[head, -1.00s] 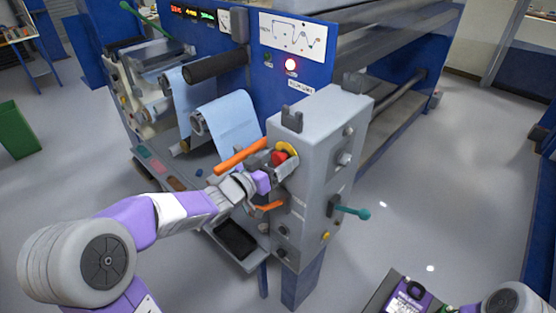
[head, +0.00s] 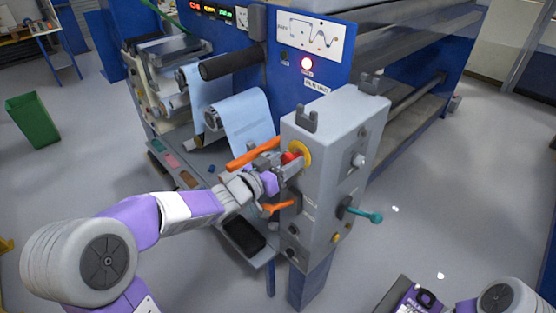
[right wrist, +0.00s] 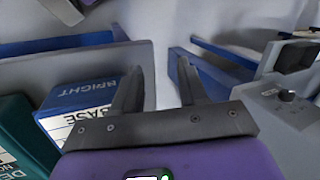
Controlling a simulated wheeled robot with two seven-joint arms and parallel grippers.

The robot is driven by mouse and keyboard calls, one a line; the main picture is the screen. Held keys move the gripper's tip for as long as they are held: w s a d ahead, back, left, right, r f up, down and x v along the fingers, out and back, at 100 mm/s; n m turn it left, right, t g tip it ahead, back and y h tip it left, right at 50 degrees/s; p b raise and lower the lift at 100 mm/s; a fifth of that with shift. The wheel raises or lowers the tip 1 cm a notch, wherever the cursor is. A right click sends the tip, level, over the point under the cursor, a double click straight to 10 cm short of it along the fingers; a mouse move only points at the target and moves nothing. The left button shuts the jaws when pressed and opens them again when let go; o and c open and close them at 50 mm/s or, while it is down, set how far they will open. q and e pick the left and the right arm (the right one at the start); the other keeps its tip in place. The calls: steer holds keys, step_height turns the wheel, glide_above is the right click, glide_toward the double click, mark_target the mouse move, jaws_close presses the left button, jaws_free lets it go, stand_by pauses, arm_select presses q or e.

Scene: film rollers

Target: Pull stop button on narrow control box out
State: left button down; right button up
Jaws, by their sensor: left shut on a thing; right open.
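The narrow control box (head: 335,140) is a tall grey box on a blue post in front of the blue machine. Its red stop button (head: 291,157) sits on a yellow ring (head: 301,152) high on the left face. My left gripper (head: 288,163) is shut on the stop button, and its fingers partly hide it. My right gripper (right wrist: 158,95) is open and empty in the right wrist view, away from the button. In the head view only part of my right arm shows, at the bottom right.
Orange levers (head: 253,154) stick out close to my left gripper. A teal lever (head: 365,215) juts from the box's right side. A dark tray (head: 243,235) lies below. In the right wrist view, a blue box (right wrist: 85,105) is left of the fingers. Open floor lies right.

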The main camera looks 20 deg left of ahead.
arm_select(q)
steer(key=c, duration=0.9)
jaws_free()
steer(key=o, duration=0.4)
steer(key=shift+s+a, duration=0.15)
steer(key=shift+s, duration=0.05)
steer(key=v, duration=0.7)
steer(key=shift+s, duration=0.2)
